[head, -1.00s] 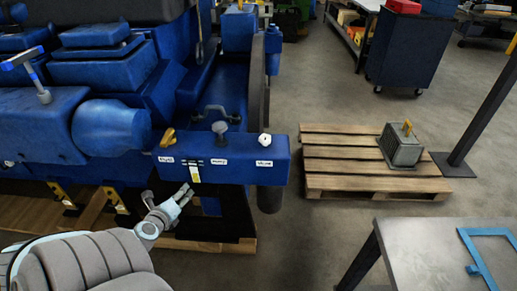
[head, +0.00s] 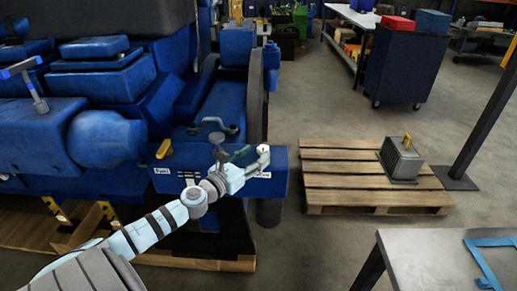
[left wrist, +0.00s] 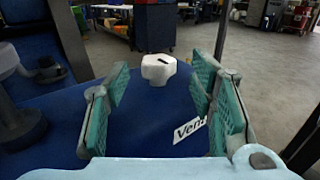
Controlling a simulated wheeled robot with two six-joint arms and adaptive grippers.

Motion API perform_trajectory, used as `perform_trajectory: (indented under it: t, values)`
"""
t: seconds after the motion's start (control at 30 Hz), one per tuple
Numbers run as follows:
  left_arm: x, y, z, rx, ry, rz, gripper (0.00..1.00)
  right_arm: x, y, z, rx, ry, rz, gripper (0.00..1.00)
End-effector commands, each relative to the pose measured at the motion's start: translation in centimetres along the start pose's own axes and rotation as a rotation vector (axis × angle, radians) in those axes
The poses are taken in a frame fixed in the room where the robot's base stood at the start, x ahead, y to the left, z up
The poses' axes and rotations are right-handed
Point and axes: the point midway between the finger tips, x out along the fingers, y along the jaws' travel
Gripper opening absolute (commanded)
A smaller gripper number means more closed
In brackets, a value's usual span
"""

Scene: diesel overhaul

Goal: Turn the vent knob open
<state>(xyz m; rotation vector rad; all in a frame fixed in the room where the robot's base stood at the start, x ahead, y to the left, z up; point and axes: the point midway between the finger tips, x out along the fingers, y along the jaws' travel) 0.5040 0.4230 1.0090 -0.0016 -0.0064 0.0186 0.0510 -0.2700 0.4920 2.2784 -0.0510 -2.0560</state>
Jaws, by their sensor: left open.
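The vent knob is a white faceted knob (left wrist: 158,68) with a dark slot on its top. It stands on the blue panel, beyond and between my left fingertips in the left wrist view. In the head view the knob (head: 263,149) shows at the panel's right end, partly behind my gripper. A white label reading "Vent" (left wrist: 189,130) lies on the panel between the fingers. My left gripper (head: 252,157) is open, its teal pads apart on either side of the knob's line, holding nothing. Touch with the knob cannot be seen. My right gripper is out of view.
A yellow knob (head: 164,149) stands at the left of the blue panel (head: 280,180). A grey round-topped knob (head: 221,155) stands close to my left gripper. A wooden pallet (head: 330,180) with a grey box (head: 401,160) lies to the right. Open floor lies between.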

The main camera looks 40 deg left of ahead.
Motion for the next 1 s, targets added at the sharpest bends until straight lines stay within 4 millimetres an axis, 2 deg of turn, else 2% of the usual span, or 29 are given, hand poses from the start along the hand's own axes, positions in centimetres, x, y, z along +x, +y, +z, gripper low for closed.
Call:
perform_trajectory:
  t: [0.03, 0.13, 0.5, 0.8, 1.0]
  values:
    - [0.7, 0.3, 0.7, -0.003, -0.001, 0.008, 0.5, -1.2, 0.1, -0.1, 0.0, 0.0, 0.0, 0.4]
    - [1.7, 0.2, 0.4, 0.0, 0.001, 0.006, 0.5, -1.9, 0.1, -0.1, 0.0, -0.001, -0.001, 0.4]
    - [2.3, 0.1, -0.1, 0.002, 0.005, 0.003, 0.5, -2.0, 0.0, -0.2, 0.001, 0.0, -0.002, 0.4]
    - [2.3, 0.2, -0.1, 0.003, 0.005, 0.004, 0.02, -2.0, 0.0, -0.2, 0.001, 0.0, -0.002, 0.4]
    - [2.4, 0.0, -0.1, 0.003, 0.004, 0.01, 0.02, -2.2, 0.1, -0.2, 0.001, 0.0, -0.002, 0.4]
